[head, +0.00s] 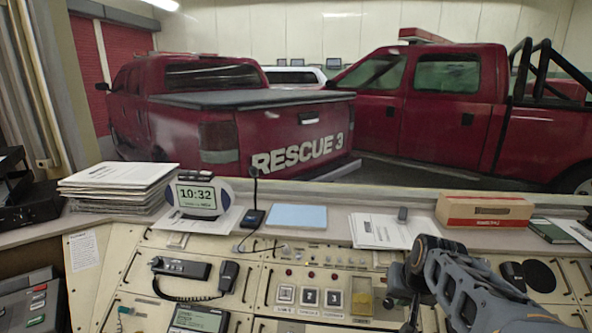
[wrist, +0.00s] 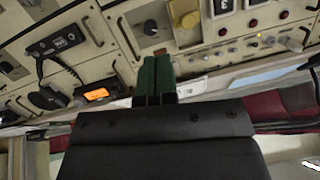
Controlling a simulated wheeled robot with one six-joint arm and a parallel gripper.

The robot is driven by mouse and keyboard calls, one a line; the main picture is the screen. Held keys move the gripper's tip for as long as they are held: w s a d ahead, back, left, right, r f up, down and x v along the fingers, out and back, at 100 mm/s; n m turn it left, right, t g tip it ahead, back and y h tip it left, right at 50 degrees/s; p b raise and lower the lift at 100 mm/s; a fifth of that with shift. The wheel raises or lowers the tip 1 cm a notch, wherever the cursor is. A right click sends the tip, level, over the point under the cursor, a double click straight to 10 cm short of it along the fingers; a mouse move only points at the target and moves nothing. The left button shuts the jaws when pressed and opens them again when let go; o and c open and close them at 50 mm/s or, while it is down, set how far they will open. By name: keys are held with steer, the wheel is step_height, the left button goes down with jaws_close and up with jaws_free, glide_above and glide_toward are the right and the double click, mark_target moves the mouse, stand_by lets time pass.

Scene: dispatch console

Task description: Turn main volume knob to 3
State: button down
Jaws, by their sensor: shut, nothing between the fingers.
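My gripper (wrist: 157,62) shows in the wrist view as two green fingers shut together, with nothing between them. A black knob (wrist: 151,27) on a pale square plate is in the wrist view, just beyond and slightly left of the fingertips. The fingers look apart from it. I cannot read its label or setting, so I cannot tell for certain that it is the main volume knob. In the head view my arm covers this part of the console, and the fingertips cannot be made out there.
A yellow cover (head: 362,301) and square numbered buttons (head: 309,297) are on the console left of my arm. A handset (head: 228,277) with a coiled cord lies further left. Papers (head: 384,230) and an orange box (head: 484,210) lie on the ledge behind.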

steer(key=w+d+f+m+t+h+b, duration=0.1)
steer(key=w+d+m, duration=0.1)
steer(key=w+d, duration=0.6)
steer(key=w+d+f+m+t, duration=0.1)
steer(key=w+d+m, duration=0.25)
steer(key=d, duration=0.85)
steer(key=shift+n, duration=0.35)
steer(key=b+x, duration=0.1)
steer(key=x, duration=0.4)
steer(key=shift+a+f+b, duration=0.15)
steer(key=shift+f+b, duration=0.15)
steer(key=shift+b, duration=0.1)
steer(key=shift+f, duration=0.25)
